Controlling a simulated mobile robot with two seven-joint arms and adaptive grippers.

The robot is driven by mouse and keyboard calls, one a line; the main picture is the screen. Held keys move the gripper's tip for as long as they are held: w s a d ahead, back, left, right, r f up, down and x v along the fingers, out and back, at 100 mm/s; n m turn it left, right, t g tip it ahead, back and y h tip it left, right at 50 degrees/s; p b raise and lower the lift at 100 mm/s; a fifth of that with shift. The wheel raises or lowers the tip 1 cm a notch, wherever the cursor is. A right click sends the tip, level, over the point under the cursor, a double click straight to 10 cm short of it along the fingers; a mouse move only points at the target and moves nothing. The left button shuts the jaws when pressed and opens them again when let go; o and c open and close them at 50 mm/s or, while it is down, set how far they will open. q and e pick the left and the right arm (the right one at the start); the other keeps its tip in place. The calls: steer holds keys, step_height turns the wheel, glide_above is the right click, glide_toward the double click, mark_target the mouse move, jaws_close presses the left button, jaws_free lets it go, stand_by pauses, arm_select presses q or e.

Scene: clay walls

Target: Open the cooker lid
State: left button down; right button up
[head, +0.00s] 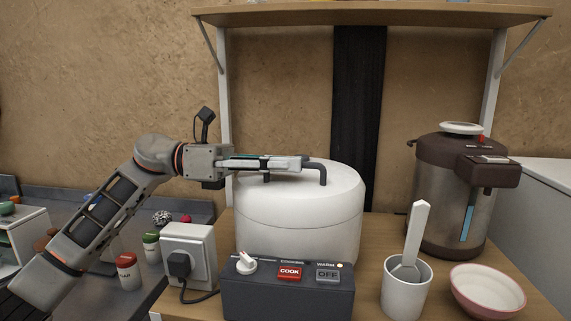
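The cooker (298,228) is a white round pot with its lid (345,182) down on it; a thin seam runs around the body. A dark handle (322,170) arches over the lid. My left gripper (300,163) reaches in level from the left, its fingers over the lid and overlapping the handle bar. The fingers hide much of the bar, and I cannot tell whether they are closed on it. The cooker's front control panel (288,298) has a white knob, a red COOK button and a grey OFF button. My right gripper is not in view.
A wooden shelf (370,15) hangs above the cooker. A brown and steel dispenser (440,200) stands at right. A white cup (407,292) with a paddle and a pink-rimmed bowl (486,291) sit front right. A socket box (189,250) with a black plug is left of the cooker.

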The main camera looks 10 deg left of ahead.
arm_select(q)
steer(key=shift+w+r, duration=0.2)
steer(key=shift+r, duration=0.35)
steer(key=w+r, duration=0.1)
steer(key=r, duration=0.2)
steer(key=w+r, duration=0.1)
steer(key=shift+w+r, duration=0.2)
steer(key=shift+w, duration=0.15)
steer(key=w+r+n+b, duration=0.2)
steer(key=w+r+n, duration=0.2)
steer(key=w+r, duration=0.1)
steer(key=shift+w, duration=0.45)
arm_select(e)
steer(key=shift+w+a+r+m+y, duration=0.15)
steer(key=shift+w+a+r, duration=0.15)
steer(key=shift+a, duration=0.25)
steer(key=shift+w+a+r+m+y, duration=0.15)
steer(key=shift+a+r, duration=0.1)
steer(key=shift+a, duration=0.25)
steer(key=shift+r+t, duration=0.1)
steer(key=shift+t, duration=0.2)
